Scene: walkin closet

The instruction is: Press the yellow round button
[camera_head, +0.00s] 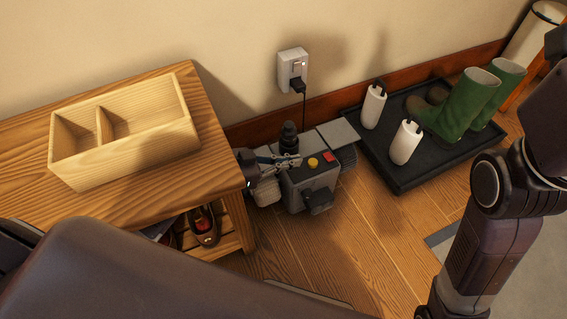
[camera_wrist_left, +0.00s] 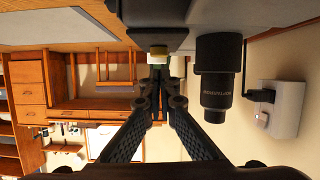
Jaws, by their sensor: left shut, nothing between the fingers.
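The yellow round button (camera_head: 312,162) is on top of a grey machine (camera_head: 312,185) on the floor, beside a red button (camera_head: 329,157). My left gripper (camera_head: 297,160) reaches in from the left, low over the machine. Its fingers are shut and empty, with the tips just left of the yellow button. In the left wrist view the shut fingertips (camera_wrist_left: 158,70) are in line with a yellow piece (camera_wrist_left: 158,50) on the machine, apparently the button. I cannot tell whether they touch. My right gripper is out of view; only its arm shows at the right.
A black knobbed cylinder (camera_head: 289,137) stands on the machine behind my left gripper, close beside the fingers in the wrist view. A wooden bench (camera_head: 215,150) with a divided box (camera_head: 150,150) is left. A black tray (camera_head: 400,183) with green boots (camera_head: 468,105) and white bottles is right.

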